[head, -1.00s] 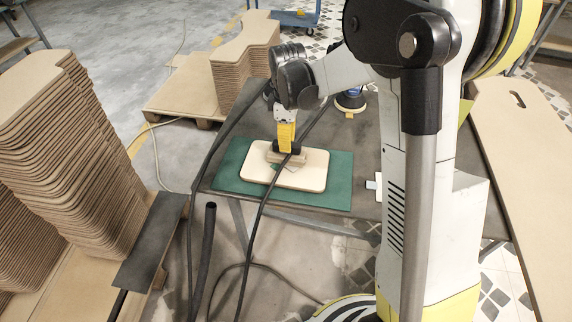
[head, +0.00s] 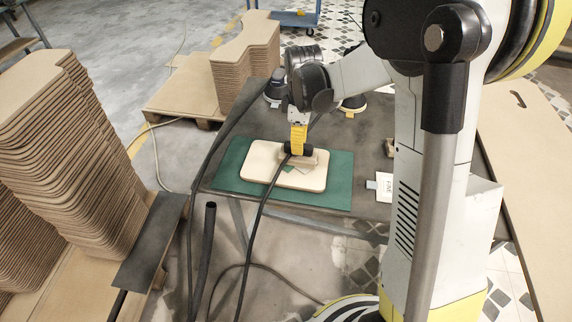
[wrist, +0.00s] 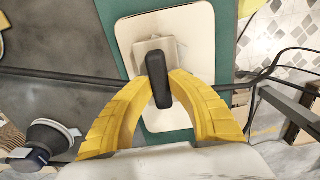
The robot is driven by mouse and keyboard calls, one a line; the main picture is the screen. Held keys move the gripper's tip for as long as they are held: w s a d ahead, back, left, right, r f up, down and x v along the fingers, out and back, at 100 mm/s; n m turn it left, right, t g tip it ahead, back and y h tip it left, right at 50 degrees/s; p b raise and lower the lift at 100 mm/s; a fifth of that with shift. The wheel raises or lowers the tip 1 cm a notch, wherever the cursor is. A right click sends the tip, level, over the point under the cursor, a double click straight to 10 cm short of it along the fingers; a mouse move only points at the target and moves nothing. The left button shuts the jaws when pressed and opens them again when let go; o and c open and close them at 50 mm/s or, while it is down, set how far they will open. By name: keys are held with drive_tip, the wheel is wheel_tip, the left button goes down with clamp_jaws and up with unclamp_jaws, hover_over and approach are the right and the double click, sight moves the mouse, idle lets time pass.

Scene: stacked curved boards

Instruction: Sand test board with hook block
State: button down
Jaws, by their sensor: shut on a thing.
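The test board (head: 258,162) is a pale, rounded rectangle lying flat on a green mat (head: 338,192) on the dark table. My gripper (head: 298,148) is over the right half of the board, its yellow fingers pointing down. It is shut on the dark handle of the hook block (head: 312,158), a tan block whose underside appears to rest on the board. In the wrist view the yellow fingers close on the black handle (wrist: 157,78), with the block's tan body (wrist: 150,46) beyond it. A small greenish patch shows on the board beside the block; its exact nature is unclear.
Sanders (head: 352,104) stand at the table's back; one shows in the wrist view (wrist: 45,142). A small block (head: 390,147) and a white labelled packet (head: 384,185) lie on the right. A dark cable crosses the board. Stacked curved boards (head: 75,150) stand at left.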

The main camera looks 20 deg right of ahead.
sight(312, 146)
drive_tip(key=shift+d, duration=0.1)
drive_tip(key=shift+s+d+r, duration=0.1)
drive_tip(key=shift+s+d, duration=0.3)
drive_tip(key=shift+d, duration=0.3)
drive_tip(key=shift+s+d, duration=0.4)
drive_tip(key=shift+d, duration=0.3)
drive_tip(key=shift+d, duration=0.1)
drive_tip(key=shift+s+d, duration=0.4)
drive_tip(key=shift+d, duration=0.25)
drive_tip(key=shift+s+d, duration=0.4)
drive_tip(key=shift+d, duration=0.25)
drive_tip(key=shift+r+p, duration=0.55)
drive_tip(key=shift+r, duration=0.15)
